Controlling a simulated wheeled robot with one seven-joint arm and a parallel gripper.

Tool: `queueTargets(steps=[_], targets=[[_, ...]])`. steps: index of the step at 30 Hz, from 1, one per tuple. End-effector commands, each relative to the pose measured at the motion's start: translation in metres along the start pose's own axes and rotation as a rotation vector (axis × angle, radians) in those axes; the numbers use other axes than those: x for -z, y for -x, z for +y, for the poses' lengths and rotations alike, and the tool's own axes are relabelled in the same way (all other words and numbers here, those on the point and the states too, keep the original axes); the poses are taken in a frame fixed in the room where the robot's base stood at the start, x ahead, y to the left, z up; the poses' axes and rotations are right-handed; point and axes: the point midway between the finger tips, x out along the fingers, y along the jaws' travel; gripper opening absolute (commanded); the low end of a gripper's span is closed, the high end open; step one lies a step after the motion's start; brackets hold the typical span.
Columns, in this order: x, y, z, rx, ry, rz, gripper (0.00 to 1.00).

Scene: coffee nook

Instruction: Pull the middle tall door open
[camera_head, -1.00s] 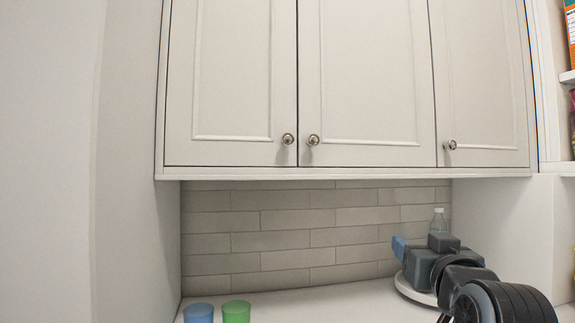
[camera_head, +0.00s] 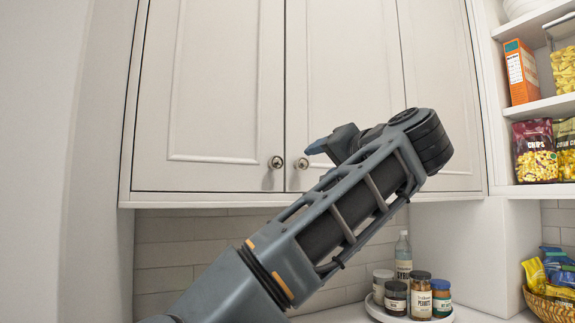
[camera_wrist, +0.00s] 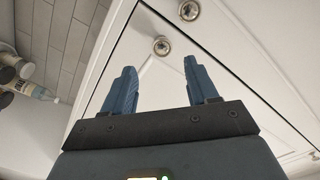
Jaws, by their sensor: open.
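The middle tall door (camera_head: 350,80) is a pale panelled cabinet door and is shut. Its round metal knob (camera_head: 302,164) sits at its lower left corner and also shows in the wrist view (camera_wrist: 161,46). My gripper (camera_head: 312,148) is beside that knob, to its right in the head view. In the wrist view my gripper (camera_wrist: 160,66) is open and empty. The knob appears just beyond the fingertips, lined up with the gap between them. I cannot tell whether they touch it. My arm hides part of the door's lower edge.
The left door (camera_head: 215,80) is shut, with its knob (camera_head: 276,162) close to the middle door's knob. The right door (camera_head: 440,60) is shut. Below stand several jars (camera_head: 420,290) and a bottle (camera_head: 403,255) on a round tray. Open shelves (camera_head: 540,107) with food packs are at right.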

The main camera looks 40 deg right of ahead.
Motion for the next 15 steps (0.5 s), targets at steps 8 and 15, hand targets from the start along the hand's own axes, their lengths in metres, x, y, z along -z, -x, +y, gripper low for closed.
queueTargets(steps=[8, 15], targets=[[0.002, -0.023, -0.003, 0.006, -0.01, -0.009, 0.58], [0.002, -0.059, -0.004, 0.006, -0.009, -0.007, 0.58]])
